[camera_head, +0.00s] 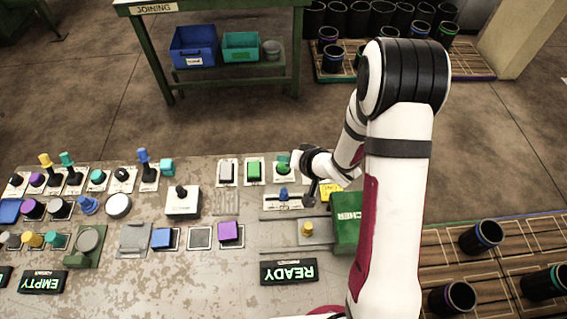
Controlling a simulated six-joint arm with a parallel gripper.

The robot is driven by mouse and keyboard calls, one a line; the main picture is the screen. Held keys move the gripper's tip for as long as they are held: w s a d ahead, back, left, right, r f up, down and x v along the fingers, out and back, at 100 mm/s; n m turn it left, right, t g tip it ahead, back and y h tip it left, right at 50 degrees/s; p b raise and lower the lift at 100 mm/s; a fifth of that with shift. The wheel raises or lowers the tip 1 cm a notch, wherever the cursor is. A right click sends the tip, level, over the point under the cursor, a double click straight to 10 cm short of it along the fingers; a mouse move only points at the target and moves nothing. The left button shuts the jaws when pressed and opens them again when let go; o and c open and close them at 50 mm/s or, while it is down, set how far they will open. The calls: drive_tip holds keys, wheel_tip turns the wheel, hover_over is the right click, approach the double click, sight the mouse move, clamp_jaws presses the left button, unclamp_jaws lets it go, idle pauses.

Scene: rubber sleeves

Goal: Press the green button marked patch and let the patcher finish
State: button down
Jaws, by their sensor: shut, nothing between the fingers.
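The patcher is a green box (345,232) with white lettering ending in "CHER", partly hidden behind my arm at the panel's right side. A rail with a yellow knob (307,229) lies to its left. My gripper (310,200) is shut and empty, small and dark, above the panel between the blue-knobbed slider and the yellow tag. Whether it touches anything cannot be told.
A black display (288,272) shows READY in green; another (43,282) shows EMPTY. Many knobs and buttons crowd the panel's left. A blue-knobbed slider (283,195) is close to my gripper. Black sleeves (480,237) stand on wooden pallets at right.

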sight(286, 168)
idle(0.4)
drive_tip(key=shift+f, duration=0.4)
drive_tip(key=shift+f, duration=0.4)
idle(0.5)
drive_tip(key=shift+r, duration=0.8)
drive_tip(key=shift+r, duration=2.55)
